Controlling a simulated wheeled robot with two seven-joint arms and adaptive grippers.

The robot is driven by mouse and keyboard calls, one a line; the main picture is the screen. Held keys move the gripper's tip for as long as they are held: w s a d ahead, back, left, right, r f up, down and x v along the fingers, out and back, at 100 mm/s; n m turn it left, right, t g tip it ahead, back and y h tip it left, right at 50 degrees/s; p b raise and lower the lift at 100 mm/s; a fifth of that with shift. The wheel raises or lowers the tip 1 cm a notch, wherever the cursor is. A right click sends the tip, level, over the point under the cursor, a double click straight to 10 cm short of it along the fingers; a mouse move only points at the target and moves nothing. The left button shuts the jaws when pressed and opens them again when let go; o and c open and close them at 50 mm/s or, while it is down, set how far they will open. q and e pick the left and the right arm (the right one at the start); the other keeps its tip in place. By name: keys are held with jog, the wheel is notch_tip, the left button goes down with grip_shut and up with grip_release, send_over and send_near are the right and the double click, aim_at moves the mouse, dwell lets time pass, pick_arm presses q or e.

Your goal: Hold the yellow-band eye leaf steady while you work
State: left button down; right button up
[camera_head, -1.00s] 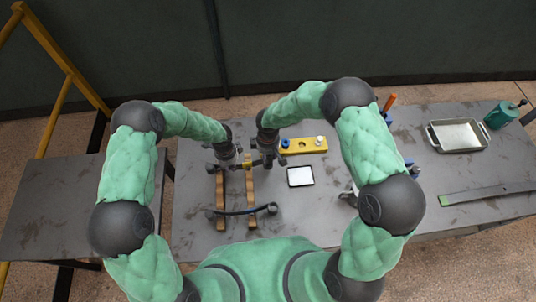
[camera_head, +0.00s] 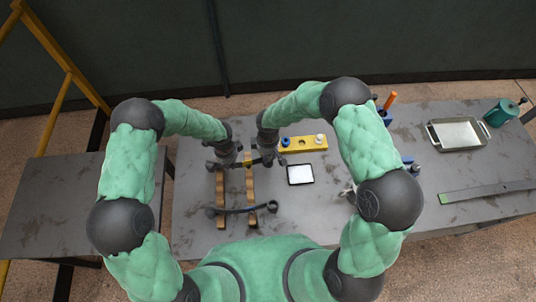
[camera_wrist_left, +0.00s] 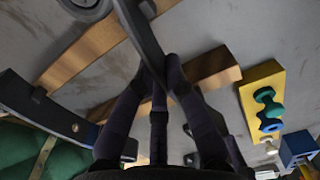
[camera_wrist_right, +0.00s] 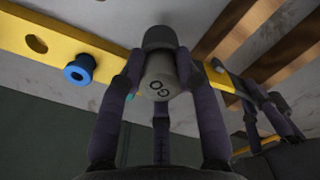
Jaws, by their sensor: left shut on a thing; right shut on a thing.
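The yellow-band eye leaf is a dark curved bar lying across the far part of two wooden rails; its yellow band (camera_head: 248,158) shows between my grippers. My left gripper (camera_head: 230,162) is shut on this leaf, left of the band; in the left wrist view the dark bar (camera_wrist_left: 143,30) runs between the fingers. My right gripper (camera_head: 269,158) is shut on a grey cylindrical gauge marked GO (camera_wrist_right: 159,84), at the leaf's right end. The fingers hide that eye, so I cannot tell whether the gauge is inside it.
A second dark eye leaf (camera_head: 240,211) lies across the near part of the rails (camera_head: 250,185). A yellow rack (camera_head: 312,147) with a blue piece stands behind a white-faced panel (camera_head: 300,174). A metal tray (camera_head: 455,135), green can (camera_head: 502,113) and flat strip (camera_head: 485,193) lie right.

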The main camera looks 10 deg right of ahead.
jog(key=o, duration=1)
jog(key=shift+o, duration=0.2)
jog(key=o, duration=0.4)
jog(key=shift+r, duration=0.15)
jog(key=shift+r, duration=3.4)
